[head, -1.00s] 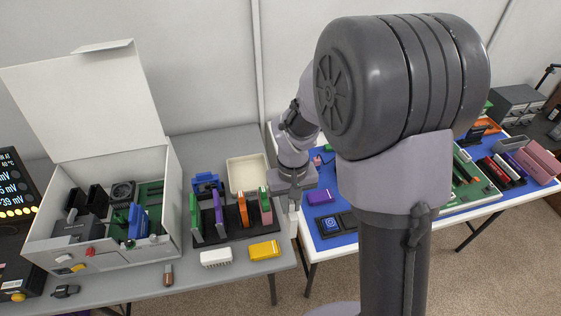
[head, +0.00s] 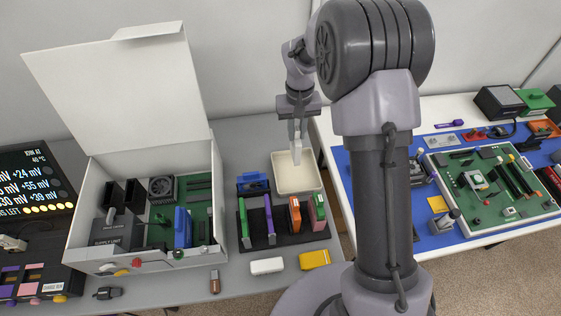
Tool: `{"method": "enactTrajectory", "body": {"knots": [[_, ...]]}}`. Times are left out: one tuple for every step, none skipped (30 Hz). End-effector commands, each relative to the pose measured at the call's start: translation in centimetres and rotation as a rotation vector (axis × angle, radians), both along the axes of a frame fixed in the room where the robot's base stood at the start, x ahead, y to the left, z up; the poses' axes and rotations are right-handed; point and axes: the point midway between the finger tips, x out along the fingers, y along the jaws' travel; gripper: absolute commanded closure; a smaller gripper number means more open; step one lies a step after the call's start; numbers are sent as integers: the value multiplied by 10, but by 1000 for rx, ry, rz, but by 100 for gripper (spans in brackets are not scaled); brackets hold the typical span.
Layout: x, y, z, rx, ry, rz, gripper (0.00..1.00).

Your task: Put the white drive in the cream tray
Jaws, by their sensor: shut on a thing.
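The cream tray (head: 307,185) is a shallow open box on the grey table, behind the rack of coloured cards. My gripper (head: 297,142) points down over the back part of the tray. It is shut on a small, narrow, pale piece, apparently the white drive (head: 297,155), held upright. The fingers partly hide the drive, and I cannot tell whether its lower end touches the tray floor. The visible tray floor around it looks empty.
A black rack (head: 285,241) with several coloured cards stands just in front of the tray. A blue part (head: 252,182) is to its left. A white block (head: 267,265) and yellow block (head: 314,259) lie at the front. An open white case (head: 150,235) stands left.

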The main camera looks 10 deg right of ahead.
Motion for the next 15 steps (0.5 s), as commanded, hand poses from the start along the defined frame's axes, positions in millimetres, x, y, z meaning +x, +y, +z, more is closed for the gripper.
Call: {"method": "enactTrajectory", "body": {"knots": [[-1, 0, -11, 0, 3, 0, 100], [-1, 0, -17, 0, 3, 0, 100], [-1, 0, -27, 0, 3, 0, 100], [-1, 0, -35, 0, 4, 0, 100], [-1, 0, -42, 0, 4, 0, 100], [-1, 0, -51, 0, 2, 0, 100], [-1, 0, -56, 0, 3, -1, 100], [-1, 0, -61, 0, 3, -1, 100], [-1, 0, -69, 0, 2, 0, 100], [-1, 0, -75, 0, 3, 0, 100], [-1, 0, -83, 0, 3, 0, 100], [-1, 0, -92, 0, 3, 1, 100], [-1, 0, -97, 0, 3, 0, 100], [-1, 0, -99, 0, 2, 0, 100], [-1, 0, -99, 0, 1, 0, 100]]}}
